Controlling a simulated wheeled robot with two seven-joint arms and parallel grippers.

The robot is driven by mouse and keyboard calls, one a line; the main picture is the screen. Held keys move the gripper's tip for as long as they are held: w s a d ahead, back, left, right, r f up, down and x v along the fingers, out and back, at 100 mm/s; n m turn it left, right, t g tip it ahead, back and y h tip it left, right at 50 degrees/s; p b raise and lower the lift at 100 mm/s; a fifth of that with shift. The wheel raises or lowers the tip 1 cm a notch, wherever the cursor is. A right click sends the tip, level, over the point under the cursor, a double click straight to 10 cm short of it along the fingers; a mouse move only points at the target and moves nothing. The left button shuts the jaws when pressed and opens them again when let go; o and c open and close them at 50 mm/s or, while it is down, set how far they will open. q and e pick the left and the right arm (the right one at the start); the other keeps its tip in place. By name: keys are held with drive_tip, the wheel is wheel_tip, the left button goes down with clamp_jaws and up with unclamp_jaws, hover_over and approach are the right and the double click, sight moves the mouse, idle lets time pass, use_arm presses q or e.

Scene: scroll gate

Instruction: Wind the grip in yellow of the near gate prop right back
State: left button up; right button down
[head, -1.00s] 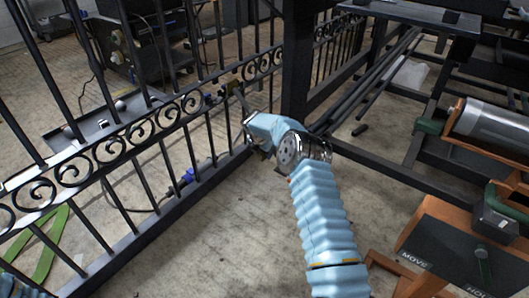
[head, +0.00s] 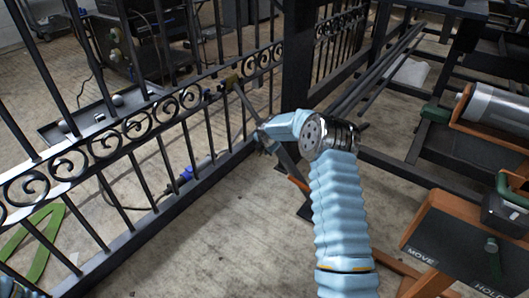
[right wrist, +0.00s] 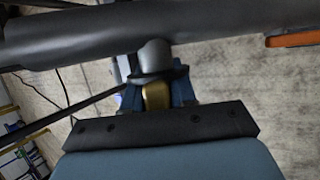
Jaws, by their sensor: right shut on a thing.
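The near gate prop (head: 246,104) is a dark slanting bar.
A dark panel marked MOVE and HOLD (head: 455,247) on an orange frame stands at the lower right. Behind it are a silver cylinder (head: 495,110) and dark rails. Open concrete floor (head: 215,240) lies between the gate and my right arm.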

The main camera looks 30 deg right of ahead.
drive_tip(key=shift+s+f+t+y+b, duration=0.1)
drive_tip(key=shift+f+t+y+b, duration=0.15)
drive_tip(key=shift+t+b, duration=0.5)
drive_tip(key=m+t+y, duration=0.1)
drive_tip(key=t, duration=0.1)
drive_tip(key=shift+a+r+t, duration=0.1)
drive_tip(key=shift+t, duration=0.25)
drive_tip(key=m+t, duration=0.1)
drive_tip(key=t, duration=0.3)
drive_tip(key=shift+t+y, duration=0.35)
drive_tip(key=shift+t, duration=0.05)
drive_tip(key=shift+m+t, duration=1.1)
drive_tip(key=shift+t, duration=1.1)
drive_tip(key=c, duration=1)
unclamp_jaws()
drive_tip(key=shift+r, duration=0.1)
